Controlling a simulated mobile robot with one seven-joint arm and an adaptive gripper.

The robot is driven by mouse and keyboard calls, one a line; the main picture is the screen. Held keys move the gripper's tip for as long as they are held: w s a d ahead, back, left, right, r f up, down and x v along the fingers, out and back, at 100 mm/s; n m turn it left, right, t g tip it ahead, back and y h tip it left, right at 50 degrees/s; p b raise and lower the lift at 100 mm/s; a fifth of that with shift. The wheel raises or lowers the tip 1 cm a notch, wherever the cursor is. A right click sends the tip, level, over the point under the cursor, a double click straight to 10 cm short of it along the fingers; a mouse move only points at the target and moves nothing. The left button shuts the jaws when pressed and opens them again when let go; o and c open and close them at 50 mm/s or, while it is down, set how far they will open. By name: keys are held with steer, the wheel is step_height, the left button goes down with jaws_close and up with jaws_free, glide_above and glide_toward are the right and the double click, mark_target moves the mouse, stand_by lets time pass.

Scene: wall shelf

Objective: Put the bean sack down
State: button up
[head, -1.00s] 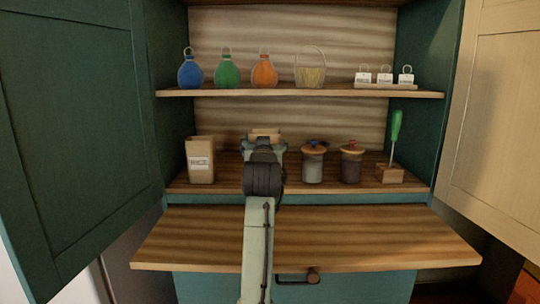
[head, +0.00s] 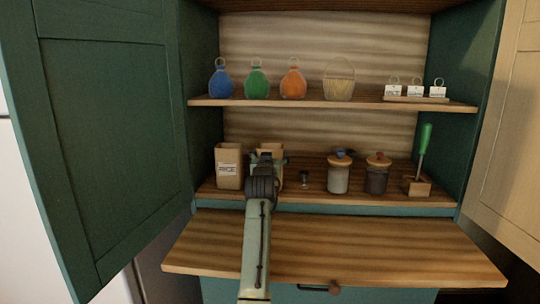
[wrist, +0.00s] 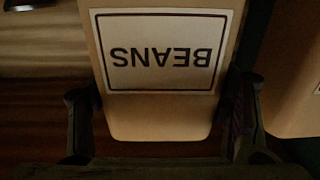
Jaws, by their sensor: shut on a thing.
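The bean sack (wrist: 160,120) is a tan bag with a white label reading BEANS, upside down in the wrist view. My gripper (wrist: 160,98) is shut on it, with one finger at each side. In the head view my gripper (head: 266,160) is over the lower shelf, just right of a tan sack with a label (head: 229,168). The bean sack's top (head: 271,147) shows behind my gripper there. Its base is hidden, so I cannot tell whether it touches the shelf.
The lower shelf (head: 320,198) also holds a small dark object (head: 305,178), two lidded jars (head: 339,178) and a green-handled tool in a block (head: 424,145). The upper shelf (head: 350,104) holds coloured flasks, a basket and tags. An open green door (head: 110,150) stands at left.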

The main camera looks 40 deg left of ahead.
steer(key=o, duration=1.6)
steer(key=shift+f, duration=0.1)
steer(key=shift+c, duration=0.2)
